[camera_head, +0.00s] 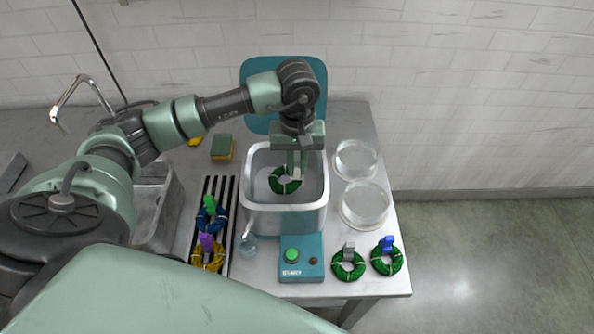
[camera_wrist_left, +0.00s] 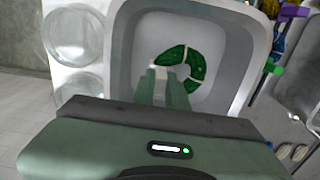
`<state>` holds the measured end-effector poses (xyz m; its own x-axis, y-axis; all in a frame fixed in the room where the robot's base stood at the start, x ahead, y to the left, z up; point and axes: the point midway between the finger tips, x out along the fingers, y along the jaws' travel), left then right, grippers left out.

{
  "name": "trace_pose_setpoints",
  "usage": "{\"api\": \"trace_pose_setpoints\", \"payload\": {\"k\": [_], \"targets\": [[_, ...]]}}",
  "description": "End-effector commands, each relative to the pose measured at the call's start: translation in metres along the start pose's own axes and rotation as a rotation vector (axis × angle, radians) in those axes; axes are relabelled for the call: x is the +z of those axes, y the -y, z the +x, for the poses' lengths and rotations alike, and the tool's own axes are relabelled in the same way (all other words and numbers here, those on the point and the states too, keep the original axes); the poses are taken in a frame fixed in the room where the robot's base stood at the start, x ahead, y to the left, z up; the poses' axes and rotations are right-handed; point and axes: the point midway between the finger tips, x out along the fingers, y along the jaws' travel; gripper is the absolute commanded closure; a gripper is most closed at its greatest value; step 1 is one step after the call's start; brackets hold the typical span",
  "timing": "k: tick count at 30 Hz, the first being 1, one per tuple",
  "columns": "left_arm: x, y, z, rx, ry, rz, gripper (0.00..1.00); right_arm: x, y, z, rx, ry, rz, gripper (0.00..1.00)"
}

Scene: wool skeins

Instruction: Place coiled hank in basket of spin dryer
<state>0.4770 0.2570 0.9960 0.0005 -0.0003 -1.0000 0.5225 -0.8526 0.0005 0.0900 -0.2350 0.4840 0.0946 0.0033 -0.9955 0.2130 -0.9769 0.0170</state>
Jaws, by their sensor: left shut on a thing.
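The spin dryer (camera_head: 262,220) stands open, with its teal lid (camera_head: 256,75) raised behind it. My left gripper (camera_head: 297,170) points down into its pale basket (camera_head: 312,192). It is shut on a pale tag or clip of a green coiled hank (camera_head: 278,184). The wrist view shows the fingers (camera_wrist_left: 170,88) beside the hank (camera_wrist_left: 196,66), with the pale basket floor around it. The hank is inside the basket opening; I cannot tell whether it touches the floor. My right gripper is not in view.
Green hanks with a grey clip (camera_head: 348,265) and a blue clip (camera_head: 387,260) lie front right. Blue (camera_head: 212,219) and yellow (camera_head: 207,258) hanks lie on a striped rack at left. Clear round dishes (camera_head: 365,206) stand right of the dryer. A START panel (camera_head: 301,259) is in front.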

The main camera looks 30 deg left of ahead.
Motion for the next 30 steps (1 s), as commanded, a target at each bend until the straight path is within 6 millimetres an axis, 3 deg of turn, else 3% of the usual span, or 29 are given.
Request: {"api": "trace_pose_setpoints", "payload": {"k": [7,20,21,23,30], "targets": [[0.001,0.000,0.033,-0.001,0.002,-0.001,1.00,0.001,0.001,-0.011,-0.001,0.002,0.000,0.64],[0.000,0.000,0.041,-0.001,-0.001,0.000,1.00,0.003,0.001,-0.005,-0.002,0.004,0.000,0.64],[0.000,0.000,0.041,-0.001,-0.001,0.000,0.84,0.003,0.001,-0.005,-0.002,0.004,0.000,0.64],[0.000,0.000,0.040,-0.001,0.000,0.000,0.67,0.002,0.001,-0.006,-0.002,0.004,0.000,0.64],[0.000,0.001,0.040,-0.001,0.000,0.000,0.65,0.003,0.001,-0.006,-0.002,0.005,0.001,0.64]]}}
